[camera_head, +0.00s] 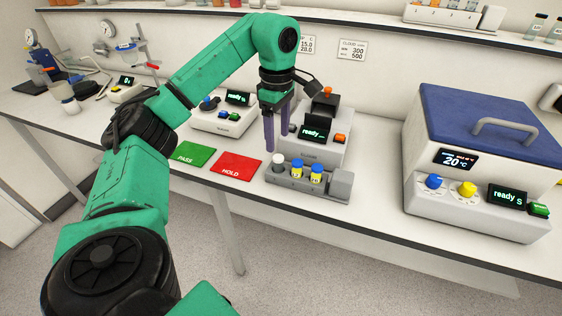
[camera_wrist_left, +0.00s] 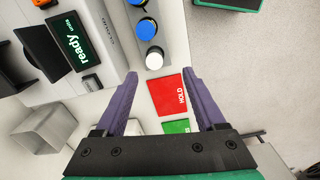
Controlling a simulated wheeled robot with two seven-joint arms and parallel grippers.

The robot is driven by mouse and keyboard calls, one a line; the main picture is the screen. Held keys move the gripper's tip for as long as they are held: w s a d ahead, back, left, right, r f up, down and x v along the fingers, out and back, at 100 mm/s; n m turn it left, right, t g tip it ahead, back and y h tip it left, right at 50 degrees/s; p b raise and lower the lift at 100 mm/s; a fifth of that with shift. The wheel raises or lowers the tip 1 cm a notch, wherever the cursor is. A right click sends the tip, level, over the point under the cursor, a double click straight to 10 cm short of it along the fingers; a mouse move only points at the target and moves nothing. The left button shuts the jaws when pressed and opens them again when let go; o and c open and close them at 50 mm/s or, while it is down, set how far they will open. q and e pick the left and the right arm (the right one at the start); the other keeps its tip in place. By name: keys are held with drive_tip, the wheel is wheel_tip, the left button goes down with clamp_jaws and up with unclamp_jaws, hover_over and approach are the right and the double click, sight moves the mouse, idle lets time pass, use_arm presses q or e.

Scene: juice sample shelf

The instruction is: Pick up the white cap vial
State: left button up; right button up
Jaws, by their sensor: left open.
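The white cap vial (camera_head: 278,161) stands upright at the left end of a small grey rack (camera_head: 290,183) on the bench. Vials with blue caps stand beside it in the same rack. In the left wrist view the white cap (camera_wrist_left: 154,60) shows from above, beyond the fingertips and between their lines. My left gripper (camera_head: 277,143) points down just above and behind the white cap vial. Its two purple fingers are apart and empty, and they also show in the left wrist view (camera_wrist_left: 160,75). My right gripper does not show.
A red HOLD mat (camera_head: 236,166) and a green PASS mat (camera_head: 193,154) lie left of the rack. A device with a "ready" display (camera_head: 314,133) stands close behind it. A large blue-lidded box (camera_head: 490,115) stands at the right.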

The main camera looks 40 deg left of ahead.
sight(278, 157)
use_arm(q)
wheel_tip(278, 157, down, 4)
drive_tip(key=shift+r, duration=0.2)
drive_tip(key=f, duration=0.1)
drive_tip(key=f+p, duration=0.1)
drive_tip(key=f, duration=0.1)
drive_tip(key=w+f+p, duration=0.1)
drive_tip(key=f, duration=0.1)
drive_tip(key=shift+a+f, duration=0.2)
drive_tip(key=shift+a, duration=0.1)
drive_tip(key=shift+s+f, duration=0.1)
drive_tip(key=shift+f, duration=0.05)
drive_tip(key=shift+c, duration=0.7)
clamp_jaws()
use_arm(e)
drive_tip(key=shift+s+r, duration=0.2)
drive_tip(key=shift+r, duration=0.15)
